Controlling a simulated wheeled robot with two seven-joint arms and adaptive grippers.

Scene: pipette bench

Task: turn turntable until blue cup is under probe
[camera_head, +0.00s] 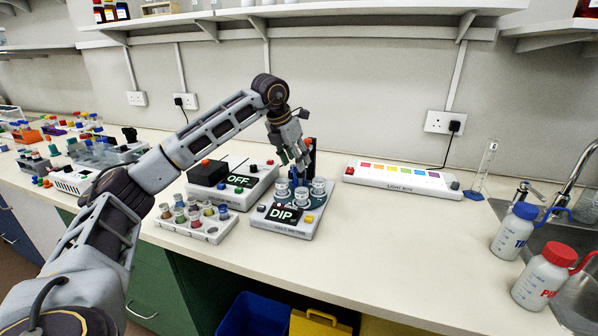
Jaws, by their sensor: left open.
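The turntable (291,202) is a dark disc on a white device with a lit "DIP" display (283,215). Several small pale cups stand upright on it, such as a front cup (301,196), a left cup (282,187) and a right cup (319,186). I cannot tell at this size which cup is blue. A dark upright post (311,151), perhaps part of the probe stand, rises behind the cups; the probe tip is hidden. My left gripper (297,164) is open, pointing down just above the back of the turntable, covering part of it. My right gripper is out of view.
A white box reading "OFF" (240,182) stands behind left, with a vial rack (197,219) in front of it. A light box (402,180) lies behind right. Wash bottles (515,231) stand by the sink. The bench right of the turntable is clear.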

